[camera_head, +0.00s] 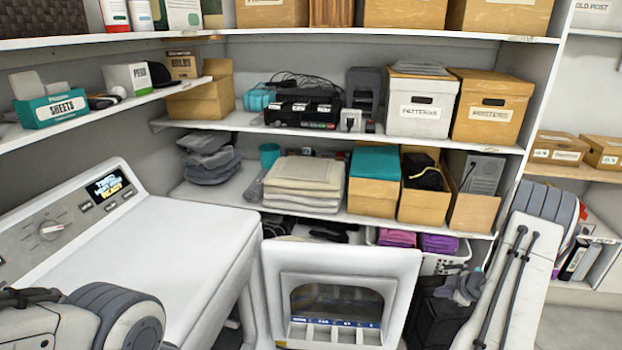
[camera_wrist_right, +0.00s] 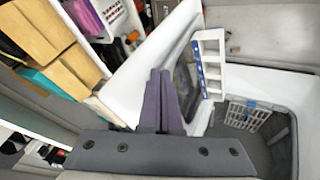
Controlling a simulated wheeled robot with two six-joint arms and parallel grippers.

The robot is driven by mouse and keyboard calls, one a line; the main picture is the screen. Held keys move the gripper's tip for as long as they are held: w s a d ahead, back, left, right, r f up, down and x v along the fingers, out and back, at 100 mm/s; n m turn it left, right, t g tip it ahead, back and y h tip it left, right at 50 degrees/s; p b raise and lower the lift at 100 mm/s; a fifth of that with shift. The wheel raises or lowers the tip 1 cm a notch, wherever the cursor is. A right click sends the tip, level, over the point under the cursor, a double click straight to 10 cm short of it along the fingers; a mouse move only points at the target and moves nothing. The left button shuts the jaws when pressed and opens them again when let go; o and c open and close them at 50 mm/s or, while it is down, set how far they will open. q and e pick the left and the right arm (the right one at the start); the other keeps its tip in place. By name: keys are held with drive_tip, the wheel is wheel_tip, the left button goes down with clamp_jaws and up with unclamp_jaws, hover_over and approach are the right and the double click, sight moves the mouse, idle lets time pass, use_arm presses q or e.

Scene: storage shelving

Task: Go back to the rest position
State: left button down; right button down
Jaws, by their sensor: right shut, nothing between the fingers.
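My right arm comes in from the right in the head view. Its gripper (camera_head: 463,288) hangs low, just right of the white door (camera_head: 405,262) with a dark window. In the right wrist view the two grey-purple fingers (camera_wrist_right: 163,98) are pressed together with nothing between them. Part of my left arm shows at the lower left of the head view, in front of the white machine (camera_head: 190,228); its gripper is out of the picture.
The door stands open beside the machine. Shelves with boxes (camera_head: 478,108) and folded cloths (camera_head: 305,172) line the wall behind. A white basket (camera_head: 455,262) with purple items is behind my right gripper. Another shelf (camera_head: 570,172) stands at the right.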

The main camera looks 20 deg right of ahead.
drive_tip(key=w+a+r+h, duration=0.2)
drive_tip(key=w+a+r, duration=0.9)
drive_tip(key=w+a, duration=0.15)
drive_tip(key=s+a+r+m+g, duration=0.1)
drive_tip(key=a+r, duration=0.3)
drive_tip(key=a, duration=0.5)
drive_tip(key=s+a+r+g, duration=0.1)
drive_tip(key=a+r, duration=0.3)
drive_tip(key=a, duration=0.5)
drive_tip(key=s+a+r+g+y, duration=0.2)
drive_tip(key=s+a+r, duration=0.1)
drive_tip(key=s+a, duration=1)
drive_tip(key=s+a+r+g, duration=0.1)
drive_tip(key=s+a, duration=0.4)
drive_tip(key=s, duration=0.4)
drive_tip(key=s+a+g+y, duration=0.1)
drive_tip(key=s+a+g, duration=0.1)
drive_tip(key=s+a, duration=0.3)
drive_tip(key=s, duration=0.3)
drive_tip(key=shift+s+a+r+y, duration=0.15)
drive_tip(key=shift+s+r+y, duration=0.15)
drive_tip(key=shift+s+r, duration=0.1)
